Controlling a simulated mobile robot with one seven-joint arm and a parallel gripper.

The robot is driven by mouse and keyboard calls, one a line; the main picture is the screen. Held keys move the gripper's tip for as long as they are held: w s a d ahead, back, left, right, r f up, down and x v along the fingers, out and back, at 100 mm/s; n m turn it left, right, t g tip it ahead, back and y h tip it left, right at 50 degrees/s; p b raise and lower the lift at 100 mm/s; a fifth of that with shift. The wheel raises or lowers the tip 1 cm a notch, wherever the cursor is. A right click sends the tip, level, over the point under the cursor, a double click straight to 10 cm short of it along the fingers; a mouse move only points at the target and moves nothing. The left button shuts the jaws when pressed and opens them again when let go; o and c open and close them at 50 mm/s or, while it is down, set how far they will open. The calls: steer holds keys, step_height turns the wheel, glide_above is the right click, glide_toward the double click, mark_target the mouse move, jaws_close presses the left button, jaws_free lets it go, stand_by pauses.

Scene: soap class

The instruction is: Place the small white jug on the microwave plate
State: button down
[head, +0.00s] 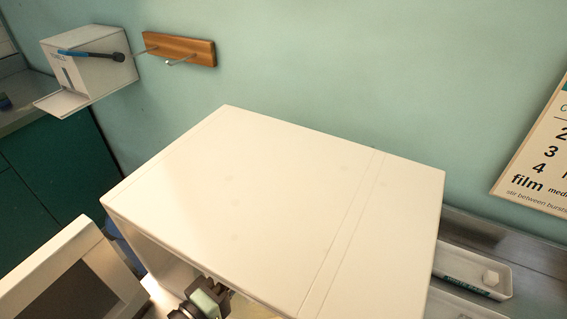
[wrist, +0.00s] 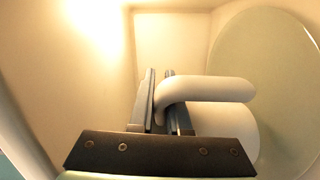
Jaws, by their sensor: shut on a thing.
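The small white jug (wrist: 222,116) shows in the wrist view, inside the lit microwave, with its rounded handle toward my gripper. My gripper (wrist: 160,90) is shut on the jug's handle (wrist: 205,89). The microwave plate (wrist: 272,70) is a large pale round disc at the right of the wrist view. The jug overlaps the plate's near-left edge in the picture; I cannot tell whether they touch. In the head view, the microwave (head: 260,200) is a big white box, and part of my gripper (head: 207,300) shows at its open front. The jug is hidden there.
The microwave's door (head: 70,275) stands open at the lower left. Cream inner walls (wrist: 60,80) lie close around my gripper. A white tray (head: 475,272) is right of the microwave. A wall box (head: 90,65) and a wooden hook rail (head: 180,48) are far back.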

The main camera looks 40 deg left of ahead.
steer(key=w+f+p, duration=0.1)
steer(key=w+f, duration=0.2)
steer(key=w, duration=0.5)
steer(key=shift+a+f, duration=0.25)
steer(key=shift+a, duration=0.15)
steer(key=shift+f, duration=0.2)
steer(key=c, duration=0.9)
jaws_free()
steer(key=shift+r, duration=0.1)
steer(key=s, duration=0.4)
steer(key=s+b, duration=0.1)
steer(key=s, duration=0.3)
steer(key=s+d+b, duration=0.1)
steer(key=s, duration=0.3)
steer(key=shift+d+r, duration=0.1)
steer(key=shift+r, duration=0.15)
